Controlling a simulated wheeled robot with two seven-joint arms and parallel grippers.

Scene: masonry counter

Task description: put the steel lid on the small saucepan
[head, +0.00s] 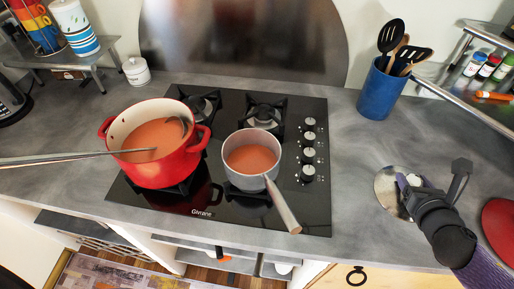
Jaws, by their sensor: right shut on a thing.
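The small saucepan (228,177) is grey, holds orange soup and sits on the front right burner of the black hob. Its handle (283,208) points toward the front edge, slightly right. The steel lid (384,190) is a shiny disc over the counter right of the hob, partly hidden by my right gripper. My right gripper (405,190) is shut on the steel lid. I cannot tell whether the lid touches the counter. My left gripper is not in view.
A red pot (167,176) of soup with a long metal utensil (60,159) stands left of the saucepan. A blue utensil holder (379,94) stands behind the lid. A red round thing (500,225) lies at the right edge. Counter between hob and lid is clear.

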